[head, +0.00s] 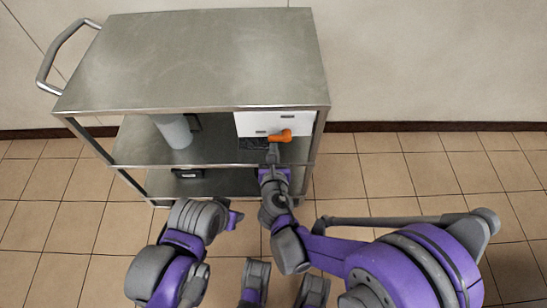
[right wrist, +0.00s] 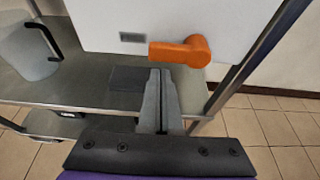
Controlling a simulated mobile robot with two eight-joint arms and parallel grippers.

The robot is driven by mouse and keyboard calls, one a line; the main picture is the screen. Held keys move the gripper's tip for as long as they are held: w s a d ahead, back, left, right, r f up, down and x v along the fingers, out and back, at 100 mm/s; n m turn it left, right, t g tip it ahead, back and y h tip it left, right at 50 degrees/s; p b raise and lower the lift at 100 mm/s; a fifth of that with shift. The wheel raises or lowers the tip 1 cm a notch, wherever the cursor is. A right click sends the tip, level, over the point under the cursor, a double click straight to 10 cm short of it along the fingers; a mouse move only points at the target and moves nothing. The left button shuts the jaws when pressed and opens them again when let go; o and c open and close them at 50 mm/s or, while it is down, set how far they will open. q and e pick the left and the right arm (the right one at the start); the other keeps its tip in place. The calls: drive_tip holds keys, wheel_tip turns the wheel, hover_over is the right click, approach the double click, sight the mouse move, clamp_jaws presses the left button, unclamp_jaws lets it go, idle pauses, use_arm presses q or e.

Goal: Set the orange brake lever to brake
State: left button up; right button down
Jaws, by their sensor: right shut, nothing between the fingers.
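The orange brake lever (head: 281,136) is on the front of a white box (head: 247,122) on the cart's middle shelf. In the right wrist view the lever (right wrist: 178,52) lies nearly level, its round hub at the right and its arm pointing left. My right gripper (head: 273,150) is shut and empty. Its fingertips (right wrist: 161,74) appear just below the lever's arm; I cannot tell whether they touch it. My left arm is folded at the lower left of the head view, and its fingers cannot be made out.
The steel cart (head: 200,60) has a bare top and a handle (head: 60,50) at the left. A grey-white container (head: 174,131) stands on the middle shelf, and a dark item (head: 187,173) sits on the lower shelf. A cart post (right wrist: 250,70) stands right of the lever. Tiled floor is clear at the right.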

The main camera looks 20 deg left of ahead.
drive_tip(key=shift+r, duration=0.45)
